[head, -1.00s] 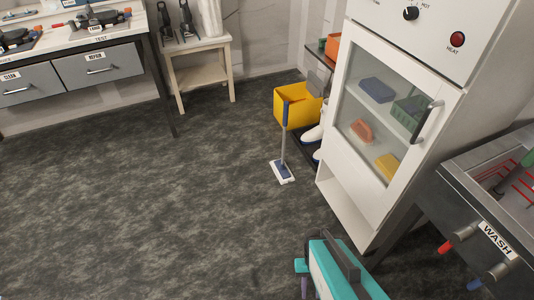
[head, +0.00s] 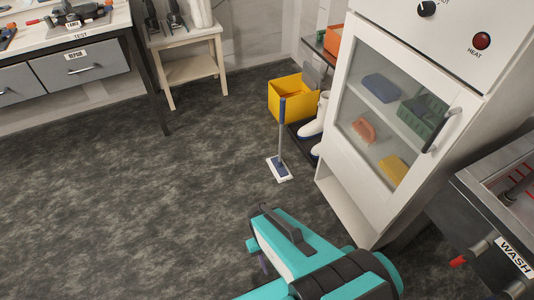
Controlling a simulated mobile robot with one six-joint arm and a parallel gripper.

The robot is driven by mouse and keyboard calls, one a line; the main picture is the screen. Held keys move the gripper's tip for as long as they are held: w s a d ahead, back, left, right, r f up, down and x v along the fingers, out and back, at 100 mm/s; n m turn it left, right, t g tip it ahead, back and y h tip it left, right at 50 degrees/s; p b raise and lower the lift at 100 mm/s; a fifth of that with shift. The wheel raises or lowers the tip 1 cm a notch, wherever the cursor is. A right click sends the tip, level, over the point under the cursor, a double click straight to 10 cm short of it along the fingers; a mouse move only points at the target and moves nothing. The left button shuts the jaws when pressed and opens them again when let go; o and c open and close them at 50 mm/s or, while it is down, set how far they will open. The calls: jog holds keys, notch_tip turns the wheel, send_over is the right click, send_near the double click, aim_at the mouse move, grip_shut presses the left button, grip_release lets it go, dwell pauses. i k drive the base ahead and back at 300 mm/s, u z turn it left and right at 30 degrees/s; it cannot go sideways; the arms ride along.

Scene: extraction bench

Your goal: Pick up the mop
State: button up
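The mop (head: 281,143) stands upright on the dark floor, left of the white heating cabinet. It has a blue grip at the top, a grey shaft and a flat white and blue head (head: 278,169) on the floor. A yellow bucket (head: 287,107) is right behind its handle. My teal and black arm reaches in from the bottom of the head view, nearer to the camera than the mop. My gripper's fingers cannot be made out, so whether it is open or shut does not show.
The white cabinet (head: 337,203) with a glass door stands right of the mop. White boots (head: 314,122) stand on a dark tray beside it. A steel wash sink (head: 480,220) is at the right. A drawer bench (head: 80,68) and small wooden table (head: 187,70) stand at the back left. The floor (head: 150,210) left is clear.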

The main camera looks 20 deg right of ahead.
aim_at(281, 172)
jog(key=u, duration=0.65)
jog(key=i, duration=1.1)
jog(key=u, duration=0.4)
